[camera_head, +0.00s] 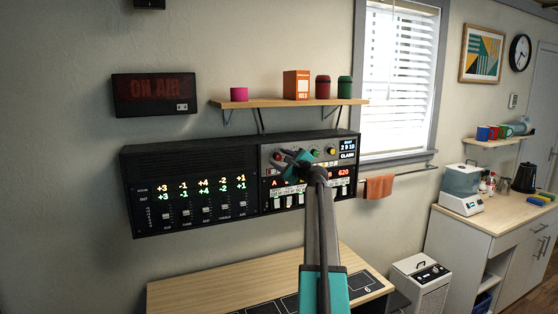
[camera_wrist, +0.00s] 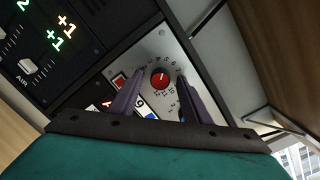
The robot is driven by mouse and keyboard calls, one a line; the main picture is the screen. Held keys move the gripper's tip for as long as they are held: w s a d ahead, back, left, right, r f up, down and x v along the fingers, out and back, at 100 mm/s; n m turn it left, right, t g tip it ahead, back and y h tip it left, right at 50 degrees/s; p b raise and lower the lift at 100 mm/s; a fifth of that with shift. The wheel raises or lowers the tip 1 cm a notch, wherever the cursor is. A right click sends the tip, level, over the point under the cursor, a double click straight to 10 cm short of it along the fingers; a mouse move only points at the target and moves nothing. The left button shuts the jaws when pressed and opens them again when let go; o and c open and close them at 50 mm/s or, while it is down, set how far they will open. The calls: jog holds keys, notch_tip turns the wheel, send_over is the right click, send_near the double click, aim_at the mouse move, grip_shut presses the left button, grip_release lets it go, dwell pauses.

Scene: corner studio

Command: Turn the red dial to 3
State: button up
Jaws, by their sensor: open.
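The red dial (camera_wrist: 160,78) is a round knob with a pale pointer line, set in a light panel with numbers around it in the wrist view. My gripper (camera_wrist: 155,82) is open, with one dark finger on each side of the dial and a visible space between dial and fingers. I cannot tell how deep the fingertips reach or exactly which number the pointer marks. In the head view my gripper (camera_head: 298,160) is in front of the panel (camera_head: 267,160) and hides part of it, including the red dial's place.
The panel is on the right of a black wall console (camera_head: 191,160) with lit numbers and sliders. Other knobs (camera_head: 332,151) sit to the right of my gripper. A shelf (camera_head: 288,102) with a box and cups is above, and a table (camera_head: 260,275) is below.

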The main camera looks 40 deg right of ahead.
jog(key=c, duration=0.9)
jog(key=shift+a+f, duration=0.15)
jog(key=shift+a, duration=0.05)
jog(key=shift+c, duration=0.7)
jog(key=shift+s, duration=0.1)
